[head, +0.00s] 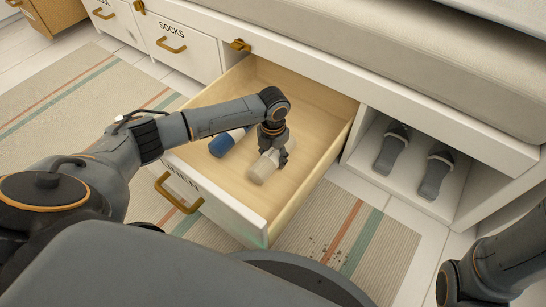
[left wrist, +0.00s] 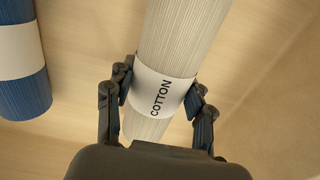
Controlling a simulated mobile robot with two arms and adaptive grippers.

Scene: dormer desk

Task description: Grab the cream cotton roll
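The cream cotton roll (head: 264,166) lies in the open wooden drawer, near its front wall. It is ribbed and has a white band reading COTTON. In the left wrist view the roll (left wrist: 187,35) runs up the picture. My left gripper (head: 280,158) is down in the drawer at the roll's right part. In the left wrist view the fingers of my left gripper (left wrist: 160,85) stand on both sides of the white band, very close to it. I cannot tell whether both fingers press on it. My right gripper is out of view.
A blue roll (head: 222,145) with a white band lies left of the cream one, and it shows in the left wrist view (left wrist: 22,80). The drawer walls (head: 318,182) surround both. Slippers (head: 391,152) sit in an open cubby to the right. The drawer's back area is clear.

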